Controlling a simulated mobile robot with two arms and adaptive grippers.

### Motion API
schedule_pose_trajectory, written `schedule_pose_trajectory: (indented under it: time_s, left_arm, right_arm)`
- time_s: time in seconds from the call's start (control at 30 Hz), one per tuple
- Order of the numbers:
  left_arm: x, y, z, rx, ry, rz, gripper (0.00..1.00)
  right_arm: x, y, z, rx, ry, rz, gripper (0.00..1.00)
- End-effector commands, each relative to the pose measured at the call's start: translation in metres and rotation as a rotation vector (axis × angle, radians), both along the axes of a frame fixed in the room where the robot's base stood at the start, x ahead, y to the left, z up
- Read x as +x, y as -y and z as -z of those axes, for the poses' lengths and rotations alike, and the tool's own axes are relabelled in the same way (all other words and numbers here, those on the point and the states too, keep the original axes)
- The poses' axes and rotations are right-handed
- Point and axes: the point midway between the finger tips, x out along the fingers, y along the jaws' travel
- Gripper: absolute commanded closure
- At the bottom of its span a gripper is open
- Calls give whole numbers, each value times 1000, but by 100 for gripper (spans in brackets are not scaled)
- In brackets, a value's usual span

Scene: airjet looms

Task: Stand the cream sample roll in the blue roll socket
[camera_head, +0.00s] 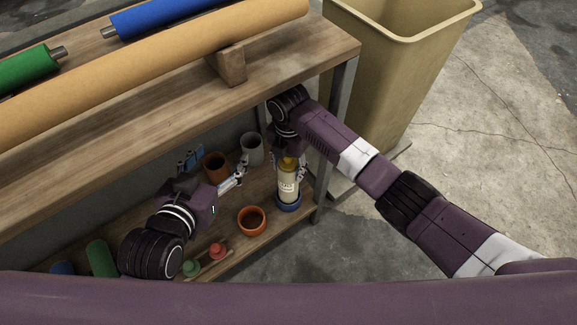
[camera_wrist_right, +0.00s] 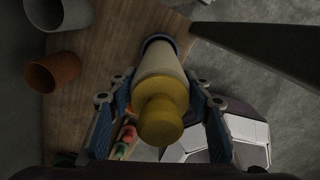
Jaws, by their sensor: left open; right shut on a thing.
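The cream sample roll (camera_head: 288,186) has a yellow top and stands upright on the lower shelf's right end. It also shows in the right wrist view (camera_wrist_right: 161,72), yellow end toward the camera. The blue roll socket (camera_head: 289,207) is a ring around the roll's lower end; it also shows in the right wrist view (camera_wrist_right: 158,38). I cannot tell whether the roll rests on the socket's floor. My right gripper (camera_head: 289,168) is shut on the roll's upper part, fingers on both sides. My left gripper (camera_head: 217,166) is open and empty, left of the roll.
An orange cup (camera_head: 251,221), a brown cup (camera_head: 215,166) and a grey cup (camera_head: 252,148) stand nearby on the lower shelf. Red (camera_head: 218,251) and green (camera_head: 191,267) pieces lie in front. The upper shelf (camera_head: 290,73) overhangs; its leg (camera_head: 326,165) is close right of the roll.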

Motion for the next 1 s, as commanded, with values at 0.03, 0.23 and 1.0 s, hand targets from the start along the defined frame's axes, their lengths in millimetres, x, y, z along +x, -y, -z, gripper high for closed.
schedule_pose_trajectory:
  time_s: [0.03,0.23,1.0]
  left_arm:
    - [1,0,-1,-1,5,0,34]
    - [2,1,-2,-2,6,1,34]
    - [-1,0,1,0,-3,1,34]
  right_arm:
    - [1,-1,-1,1,2,-1,54]
    - [0,-1,0,0,1,-1,34]
    - [1,0,-69,1,2,0,34]
